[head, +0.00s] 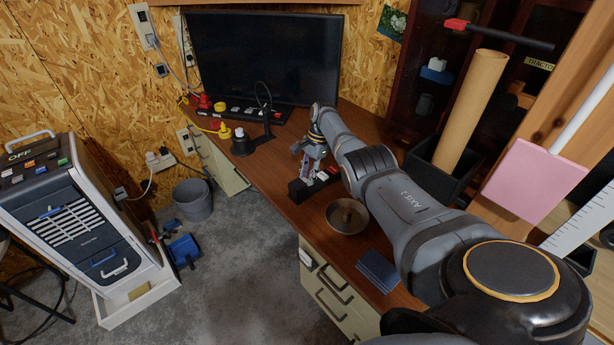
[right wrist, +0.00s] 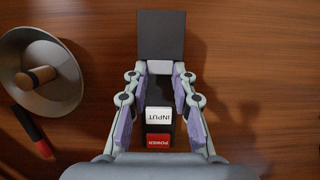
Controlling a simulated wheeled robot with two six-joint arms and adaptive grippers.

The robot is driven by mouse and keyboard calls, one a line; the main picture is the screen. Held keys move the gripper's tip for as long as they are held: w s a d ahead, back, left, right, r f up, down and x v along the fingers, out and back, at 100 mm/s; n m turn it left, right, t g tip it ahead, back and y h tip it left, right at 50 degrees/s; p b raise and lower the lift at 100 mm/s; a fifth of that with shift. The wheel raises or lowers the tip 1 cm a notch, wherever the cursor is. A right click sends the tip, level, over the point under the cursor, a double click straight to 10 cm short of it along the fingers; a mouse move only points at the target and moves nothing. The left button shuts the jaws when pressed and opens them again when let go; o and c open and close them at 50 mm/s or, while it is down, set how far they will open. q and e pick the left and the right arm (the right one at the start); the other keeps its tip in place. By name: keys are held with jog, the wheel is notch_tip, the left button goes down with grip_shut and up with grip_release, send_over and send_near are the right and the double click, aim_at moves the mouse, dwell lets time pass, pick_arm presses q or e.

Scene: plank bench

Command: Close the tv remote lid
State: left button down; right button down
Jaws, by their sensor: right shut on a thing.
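The tv remote (head: 325,176) is a black block with red and white buttons lying on the wooden desk. In the right wrist view the remote (right wrist: 163,132) shows a white INPUT and a red POWER button between my fingers. A plain dark square panel (right wrist: 163,36), apparently the lid, is at its far end, wider than the button part; its angle is unclear. My right gripper (head: 308,166) reaches down over the remote. In the wrist view its fingertips (right wrist: 163,70) lie at either side of the panel's near edge, shut on the remote. My left gripper is out of view.
A metal bowl (head: 347,217) with a wooden piece stands close to the remote. A red-and-black marker (right wrist: 33,132) lies near it. A monitor (head: 263,58), a black lamp-like stand (head: 243,145) and a blue pad (head: 378,270) are also on the desk.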

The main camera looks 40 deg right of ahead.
jog(key=shift+d+f, duration=0.1)
jog(key=shift+f, duration=0.05)
jog(key=c, duration=1.1)
grip_release()
jog(key=shift+r, duration=0.3)
jog(key=v, duration=1.1)
jog(key=shift+d+r, duration=0.15)
jog(key=shift+r, duration=0.05)
